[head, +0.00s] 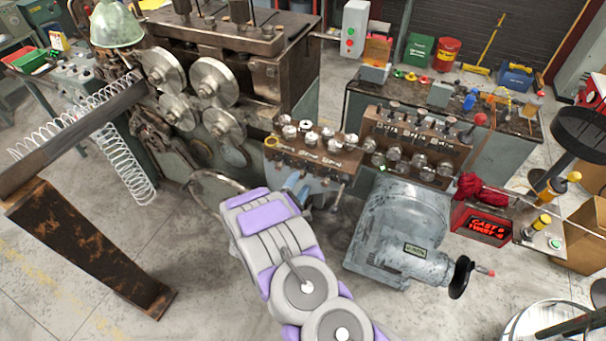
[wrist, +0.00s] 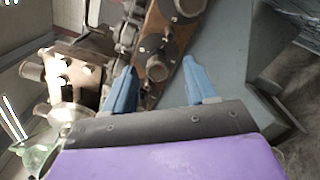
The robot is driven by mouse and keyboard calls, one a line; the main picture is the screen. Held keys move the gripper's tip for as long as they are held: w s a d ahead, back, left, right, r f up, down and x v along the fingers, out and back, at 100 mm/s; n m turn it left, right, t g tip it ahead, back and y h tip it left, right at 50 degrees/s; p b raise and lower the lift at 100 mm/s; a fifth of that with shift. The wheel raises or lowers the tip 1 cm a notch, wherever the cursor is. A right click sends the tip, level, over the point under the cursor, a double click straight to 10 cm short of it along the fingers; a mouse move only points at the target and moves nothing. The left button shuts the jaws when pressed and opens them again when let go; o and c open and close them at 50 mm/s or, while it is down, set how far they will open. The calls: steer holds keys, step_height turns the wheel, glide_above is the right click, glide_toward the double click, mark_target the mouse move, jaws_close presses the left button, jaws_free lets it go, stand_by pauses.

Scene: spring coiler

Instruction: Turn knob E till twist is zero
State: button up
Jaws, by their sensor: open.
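A knob panel (head: 312,158) on the machine's front carries several silver and dark knobs. Its labels are too small to read, so I cannot tell which is knob E. My gripper (head: 297,190) has its blue fingers at the panel's lower edge. In the wrist view the open gripper (wrist: 160,82) points at a brown plate (wrist: 152,40). A round dark knob (wrist: 157,69) shows between the fingertips, and I see no contact.
A second knob bank (head: 415,145) stands right of the panel. A grey motor housing (head: 405,225) with a black handwheel (head: 461,277) is close to my arm's right. A coil spring (head: 125,165) and a rusty beam (head: 85,245) are at left. The floor between is clear.

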mark_target(301, 177)
steer(key=w, duration=0.4)
steer(key=shift+d+f, duration=0.15)
steer(key=shift+d, duration=0.05)
steer(key=shift+w+a+f, duration=0.1)
steer(key=shift+w+a, duration=0.4)
steer(key=shift+w, duration=0.05)
steer(key=shift+d, duration=0.8)
steer(key=shift+c, duration=0.2)
steer(key=shift+d, duration=0.2)
steer(key=shift+c, duration=0.8)
steer(key=shift+a, duration=0.1)
steer(key=c, duration=0.3)
steer(key=shift+a, duration=0.6)
steer(key=c, duration=0.4)
steer(key=shift+d, duration=0.25)
steer(key=shift+c, duration=0.8)
